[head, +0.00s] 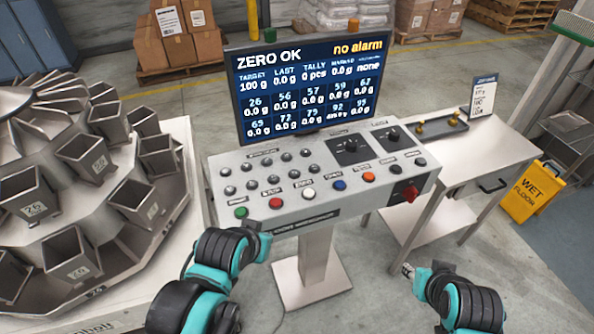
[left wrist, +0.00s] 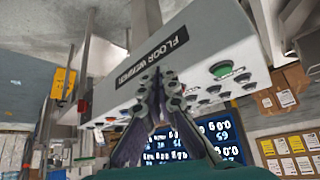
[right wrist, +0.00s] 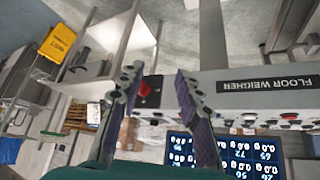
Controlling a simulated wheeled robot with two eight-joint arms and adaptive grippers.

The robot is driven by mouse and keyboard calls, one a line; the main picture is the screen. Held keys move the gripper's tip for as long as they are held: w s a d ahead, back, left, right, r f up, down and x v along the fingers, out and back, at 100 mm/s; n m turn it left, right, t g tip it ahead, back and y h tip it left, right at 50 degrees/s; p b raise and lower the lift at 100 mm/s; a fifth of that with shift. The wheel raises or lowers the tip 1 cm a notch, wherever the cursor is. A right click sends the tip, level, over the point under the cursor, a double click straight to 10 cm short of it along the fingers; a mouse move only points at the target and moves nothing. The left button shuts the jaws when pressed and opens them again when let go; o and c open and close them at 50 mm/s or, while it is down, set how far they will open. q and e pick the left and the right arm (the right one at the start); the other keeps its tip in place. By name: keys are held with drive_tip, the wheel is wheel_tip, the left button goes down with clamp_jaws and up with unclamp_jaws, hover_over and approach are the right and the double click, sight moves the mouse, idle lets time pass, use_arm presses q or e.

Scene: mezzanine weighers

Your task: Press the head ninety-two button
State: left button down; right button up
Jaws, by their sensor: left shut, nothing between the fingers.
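A grey console (head: 345,196) stands ahead with two rows of small black buttons (head: 273,180) on its left half. Their labels are too small to read, so I cannot tell which is head ninety-two. The monitor (head: 300,85) above lists head 92 at 0.0 g. My left gripper (head: 268,228) is at the console's front left, below the green button (head: 241,212). In the left wrist view its fingers (left wrist: 165,80) are together and empty, before the console front. My right gripper (head: 407,270) is lower right of the console; the right wrist view shows its fingers (right wrist: 156,78) apart and empty.
Coloured buttons, including a red one (head: 275,203) and a white one (head: 308,194), line the front edge. A red switch (head: 405,191) is at the right. A weigher with steel buckets (head: 88,158) stands left, a steel table (head: 487,150) right, beside a yellow wet-floor sign (head: 534,192).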

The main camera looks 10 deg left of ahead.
drive_tip(key=o, duration=1.5)
wheel_tip(320, 180, up, 2)
drive_tip(key=shift+d+p, duration=0.1)
drive_tip(key=shift+p, duration=0.85)
use_arm(q)
wheel_tip(320, 180, up, 9)
drive_tip(key=n+t+h+p, duration=0.1)
drive_tip(key=n+h+p, duration=0.2)
drive_tip(key=n+p, duration=1.45)
hover_over(293, 174)
drive_tip(key=b, duration=0.6)
drive_tip(key=n, duration=0.5)
drive_tip(key=shift+n, duration=0.25)
use_arm(e)
drive_tip(key=shift+o, duration=0.2)
wheel_tip(293, 174, up, 12)
use_arm(q)
drive_tip(key=shift+f, duration=0.2)
use_arm(e)
drive_tip(key=shift+f, duration=0.15)
use_arm(q)
wheel_tip(293, 174, down, 9)
drive_tip(key=b, duration=0.6)
drive_tip(key=shift+r+b, duration=0.2)
drive_tip(key=shift+b, duration=0.1)
use_arm(e)
wheel_tip(293, 174, down, 7)
